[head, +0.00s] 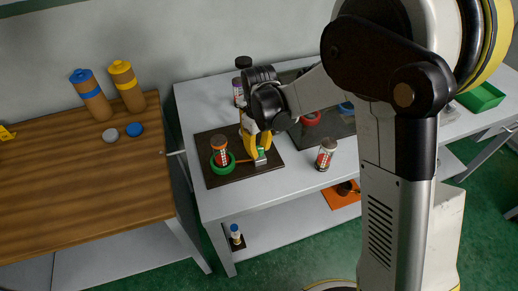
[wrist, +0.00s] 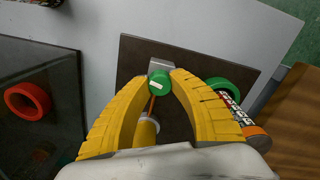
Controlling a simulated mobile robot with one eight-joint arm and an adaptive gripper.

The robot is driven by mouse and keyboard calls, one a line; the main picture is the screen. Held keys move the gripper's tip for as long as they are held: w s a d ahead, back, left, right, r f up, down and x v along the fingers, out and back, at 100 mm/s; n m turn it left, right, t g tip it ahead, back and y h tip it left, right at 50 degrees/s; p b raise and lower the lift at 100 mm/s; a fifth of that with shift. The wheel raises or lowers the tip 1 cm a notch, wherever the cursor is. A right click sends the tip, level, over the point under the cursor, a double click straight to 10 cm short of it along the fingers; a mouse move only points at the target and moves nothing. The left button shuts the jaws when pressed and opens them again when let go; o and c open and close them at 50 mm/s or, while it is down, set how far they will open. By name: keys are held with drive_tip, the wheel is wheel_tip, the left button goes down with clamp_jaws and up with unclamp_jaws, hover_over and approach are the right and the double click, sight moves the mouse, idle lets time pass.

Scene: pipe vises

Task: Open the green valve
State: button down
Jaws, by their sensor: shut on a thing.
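The green valve (wrist: 159,82) is a small round green knob with a white mark, set by a grey block (wrist: 160,64) on a dark brown board (wrist: 135,50). My gripper (wrist: 161,77) has its yellow fingertips closed on the knob from both sides. In the head view the gripper (head: 260,147) reaches down over the board, and the knob is mostly hidden by the fingers. An orange-red rod (wrist: 151,104) runs from the knob toward a yellow cylinder (wrist: 147,130), which shows partly between the fingers.
A green ring (head: 222,164) and a striped, orange-capped jar (head: 220,150) stand close left of the gripper on the board. Another jar (head: 326,153) stands to the right. A red ring (head: 310,119) lies on a dark mat behind. The white table's front edge is clear.

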sight(259, 149)
drive_tip(key=shift+n, duration=0.6)
drive_tip(key=c, duration=1.1)
unclamp_jaws()
drive_tip(key=shift+r, duration=0.1)
wheel_tip(259, 149, up, 12)
